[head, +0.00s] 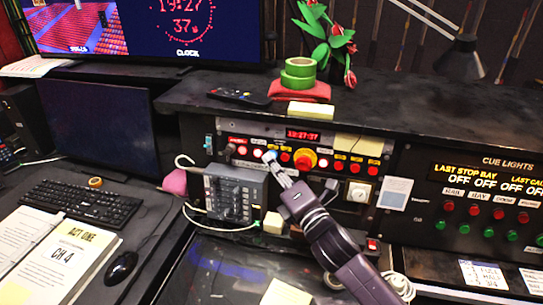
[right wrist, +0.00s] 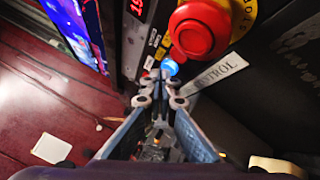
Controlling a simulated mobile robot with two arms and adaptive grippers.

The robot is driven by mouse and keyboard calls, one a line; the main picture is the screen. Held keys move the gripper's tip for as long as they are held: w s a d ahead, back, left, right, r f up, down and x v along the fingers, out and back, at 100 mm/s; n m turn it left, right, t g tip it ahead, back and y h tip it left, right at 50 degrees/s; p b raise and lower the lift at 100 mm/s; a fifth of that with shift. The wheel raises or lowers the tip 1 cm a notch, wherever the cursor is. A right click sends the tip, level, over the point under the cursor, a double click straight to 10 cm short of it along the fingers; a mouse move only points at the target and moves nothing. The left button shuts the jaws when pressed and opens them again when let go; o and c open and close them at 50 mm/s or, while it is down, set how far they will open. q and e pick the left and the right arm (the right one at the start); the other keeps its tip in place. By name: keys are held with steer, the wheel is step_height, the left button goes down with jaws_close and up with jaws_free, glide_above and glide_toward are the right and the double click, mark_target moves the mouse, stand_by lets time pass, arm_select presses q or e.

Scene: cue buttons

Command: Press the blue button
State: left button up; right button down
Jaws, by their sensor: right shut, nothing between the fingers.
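The blue button (right wrist: 170,67) glows in the right wrist view, just beyond my fingertips and beside a big red knob. I cannot tell whether the fingertips touch it. My right gripper (right wrist: 158,101) is shut and empty, its fingers pointing at the panel. In the head view my right gripper (head: 271,160) reaches up from the lower right to the control panel (head: 232,128), left of the red knob. A pale blue patch shows at its tip there; I cannot tell whether it is button or fingertip. My left gripper is not in view.
The big red knob (head: 304,160) on a yellow ring stands close to the right of my gripper. Several small red buttons line the panel. Cue lights (head: 490,205) are at the right.

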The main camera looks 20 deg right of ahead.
steer(key=shift+w+d, duration=0.15)
stand_by(0.3)
steer(key=shift+s+a+r, duration=0.1)
steer(key=shift+s+a, duration=0.35)
steer(key=shift+s, duration=0.25)
steer(key=s+a, duration=0.1)
steer(key=s+a+p, duration=0.1)
steer(key=s, duration=0.2)
steer(key=shift+a+r, duration=0.35)
steer(key=shift+a, duration=0.05)
stand_by(0.7)
